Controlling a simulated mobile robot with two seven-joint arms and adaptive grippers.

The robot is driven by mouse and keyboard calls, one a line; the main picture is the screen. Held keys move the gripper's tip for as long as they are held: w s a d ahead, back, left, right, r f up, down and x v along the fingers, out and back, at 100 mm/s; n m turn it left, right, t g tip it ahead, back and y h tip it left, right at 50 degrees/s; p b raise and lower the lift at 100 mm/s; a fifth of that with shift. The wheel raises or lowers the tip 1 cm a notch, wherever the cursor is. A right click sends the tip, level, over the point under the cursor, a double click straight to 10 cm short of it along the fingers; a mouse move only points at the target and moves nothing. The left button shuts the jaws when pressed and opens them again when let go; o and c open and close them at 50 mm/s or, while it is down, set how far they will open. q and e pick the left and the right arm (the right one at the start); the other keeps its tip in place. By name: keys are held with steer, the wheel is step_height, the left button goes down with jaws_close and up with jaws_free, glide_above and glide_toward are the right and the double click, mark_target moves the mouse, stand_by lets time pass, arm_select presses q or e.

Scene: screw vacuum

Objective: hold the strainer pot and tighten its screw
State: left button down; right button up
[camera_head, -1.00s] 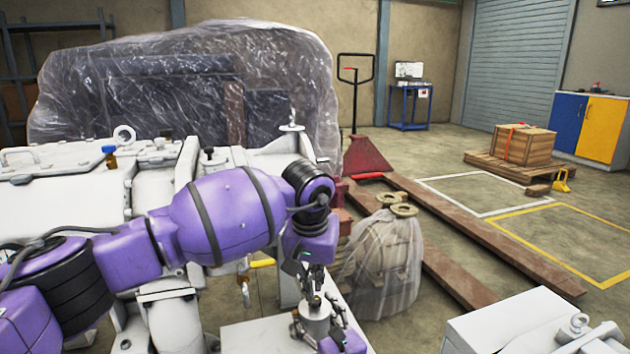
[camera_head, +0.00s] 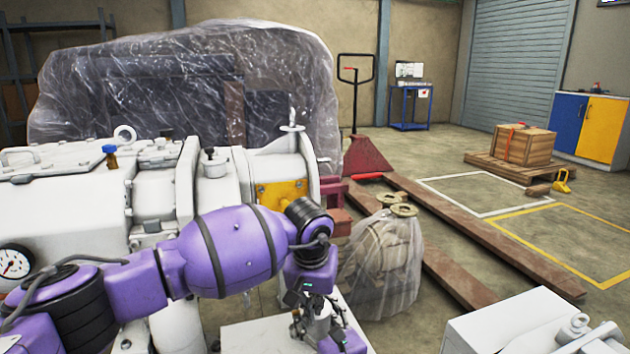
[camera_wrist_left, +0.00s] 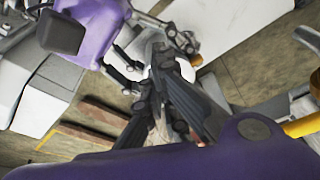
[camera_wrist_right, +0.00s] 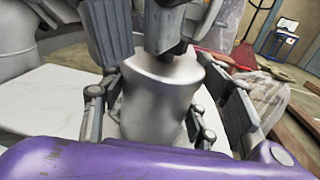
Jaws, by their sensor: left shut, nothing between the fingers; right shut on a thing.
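The strainer pot (camera_wrist_right: 160,95) is a grey metal cylinder and stands upright in the right wrist view. My right gripper (camera_wrist_right: 165,125) is shut on it, with fingers on both sides of the body. In the head view the pot (camera_head: 319,327) is small and partly covered by the grippers. My left gripper (camera_head: 318,298) is shut and empty, pointing down just above the pot's top. It also shows at the top of the right wrist view and, with its fingers together, in the left wrist view (camera_wrist_left: 158,55). The screw is hidden behind the left fingers; I cannot tell whether they touch it.
A large white machine (camera_head: 90,205) with a gauge (camera_head: 14,262) stands at the left. A plastic-wrapped bag (camera_head: 385,260) stands on the floor right of the grippers. A white box-shaped unit (camera_head: 530,325) is at the lower right. Pallet jack forks lie behind.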

arm_select(q)
steer(key=shift+w+f, duration=0.2)
steer(key=shift+w, duration=0.1)
stand_by(0.4)
steer(key=shift+a, duration=0.35)
steer(key=shift+a, duration=0.3)
steer(key=shift+w+a, duration=0.25)
steer(key=shift+r, duration=0.15)
steer(key=shift+a, duration=0.1)
step_height(320, 180, up, 6)
steer(key=shift+s, duration=0.45)
stand_by(0.5)
